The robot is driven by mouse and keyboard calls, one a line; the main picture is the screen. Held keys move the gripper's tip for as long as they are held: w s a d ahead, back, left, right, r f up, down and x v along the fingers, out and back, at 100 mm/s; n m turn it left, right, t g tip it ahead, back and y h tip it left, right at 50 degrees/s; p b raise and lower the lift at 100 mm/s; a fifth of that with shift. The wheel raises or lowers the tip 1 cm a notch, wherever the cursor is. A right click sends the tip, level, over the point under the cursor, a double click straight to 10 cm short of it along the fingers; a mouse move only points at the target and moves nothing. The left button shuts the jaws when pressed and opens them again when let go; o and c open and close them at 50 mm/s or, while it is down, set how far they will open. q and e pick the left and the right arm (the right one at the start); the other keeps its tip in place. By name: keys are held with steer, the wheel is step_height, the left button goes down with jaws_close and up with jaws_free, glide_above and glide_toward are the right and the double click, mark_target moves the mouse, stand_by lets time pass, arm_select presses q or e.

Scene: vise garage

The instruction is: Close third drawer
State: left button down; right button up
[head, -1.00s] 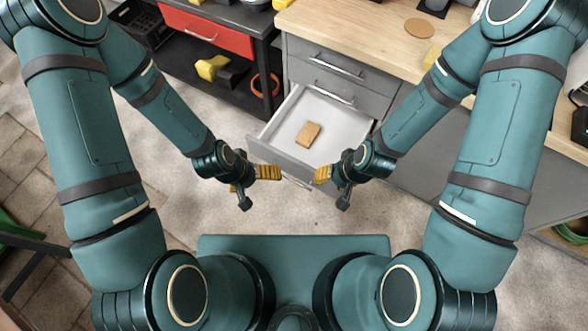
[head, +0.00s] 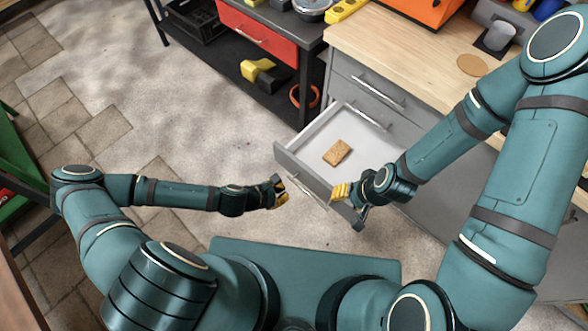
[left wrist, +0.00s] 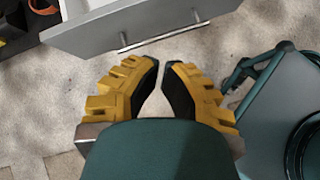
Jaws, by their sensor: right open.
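The third drawer (head: 287,163) is pulled out of the grey cabinet, below two shut drawers. A brown block (head: 337,152) lies inside on its pale floor. My left gripper (head: 281,190) is in front of and left of the drawer front, apart from it. In the left wrist view, its yellow fingers (left wrist: 162,68) stand slightly apart with only floor between them. The drawer front (left wrist: 140,22) and its bar handle (left wrist: 160,37) lie beyond the fingertips. My right gripper (head: 346,205) is open and empty, near the drawer's front right corner; contact cannot be told.
The cabinet's wooden worktop (head: 400,50) carries an orange box (head: 415,8) and a grey cup (head: 499,35). A dark workbench with a red drawer (head: 258,32) stands to the left. A yellow and black tool (head: 264,74) lies on its lower shelf. The floor left of the drawer is clear.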

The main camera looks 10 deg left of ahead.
arm_select(q)
steer(key=w+a+f+n+t+y, duration=0.1)
steer(key=w+a+f+n+t, duration=0.15)
steer(key=n, duration=0.35)
steer(key=b, duration=0.4)
glide_toward(300, 168)
steer(key=shift+g, duration=0.35)
steer(key=x, duration=0.6)
steer(key=shift+s+a+f, duration=0.1)
steer(key=shift+a+f, duration=0.05)
steer(key=shift+f, duration=0.05)
steer(key=shift+w+d, duration=0.3)
steer(key=shift+w, duration=0.15)
steer(key=shift+r, duration=0.1)
